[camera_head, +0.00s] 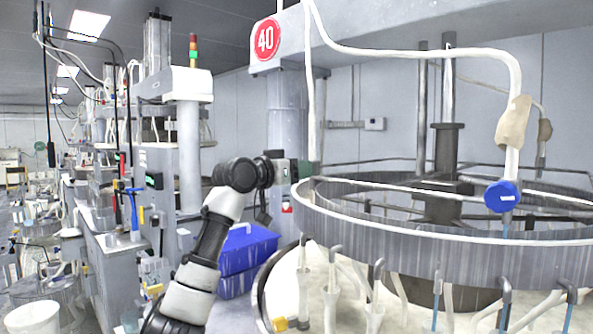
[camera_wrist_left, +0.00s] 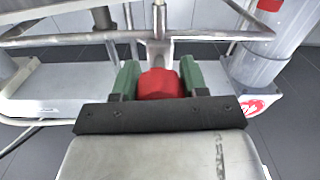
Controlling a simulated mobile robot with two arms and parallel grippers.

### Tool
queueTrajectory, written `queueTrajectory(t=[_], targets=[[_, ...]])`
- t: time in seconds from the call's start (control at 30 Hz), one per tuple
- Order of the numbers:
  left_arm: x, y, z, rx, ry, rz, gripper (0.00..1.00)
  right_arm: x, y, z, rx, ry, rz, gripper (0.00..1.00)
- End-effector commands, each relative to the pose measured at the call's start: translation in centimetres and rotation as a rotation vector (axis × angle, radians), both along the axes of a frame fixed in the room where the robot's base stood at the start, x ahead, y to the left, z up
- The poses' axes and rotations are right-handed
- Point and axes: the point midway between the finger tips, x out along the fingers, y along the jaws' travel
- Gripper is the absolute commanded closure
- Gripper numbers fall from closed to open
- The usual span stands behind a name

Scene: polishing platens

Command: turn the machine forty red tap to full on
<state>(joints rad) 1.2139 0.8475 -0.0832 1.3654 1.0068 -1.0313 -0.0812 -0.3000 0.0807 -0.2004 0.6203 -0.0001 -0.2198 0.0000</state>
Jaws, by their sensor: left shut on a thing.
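The red tap (camera_wrist_left: 160,84) shows in the left wrist view, between the two green fingers of my left gripper (camera_wrist_left: 159,74). The fingers are shut on it from both sides. A grey metal pipe (camera_wrist_left: 159,20) rises behind it in that view. In the head view, my left gripper (camera_head: 303,169) is at the left rim of the machine marked with a red 40 sign (camera_head: 265,39). The tap itself is hidden there by the gripper and wrist. How far the tap is turned cannot be told. My right gripper is not in view.
The machine's round grey ring (camera_head: 420,240) fills the right, with several hoses around it. A blue tap (camera_head: 502,197) hangs at the right on a white pipe. A blue crate (camera_head: 248,250) stands behind my left arm. Other machines line the left.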

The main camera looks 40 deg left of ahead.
Motion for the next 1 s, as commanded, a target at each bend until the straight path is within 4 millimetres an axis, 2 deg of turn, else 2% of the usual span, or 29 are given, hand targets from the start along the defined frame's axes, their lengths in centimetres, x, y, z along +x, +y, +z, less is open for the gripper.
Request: queueTrajectory(t=[0.37, 1.0], targets=[[0.0, 0.0, 0.2, 0.101, -0.009, 0.000, 0.80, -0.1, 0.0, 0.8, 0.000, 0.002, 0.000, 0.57], [0.0, 0.0, 0.2, 0.670, -0.055, 0.000, 0.80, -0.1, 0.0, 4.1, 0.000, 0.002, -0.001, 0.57]])
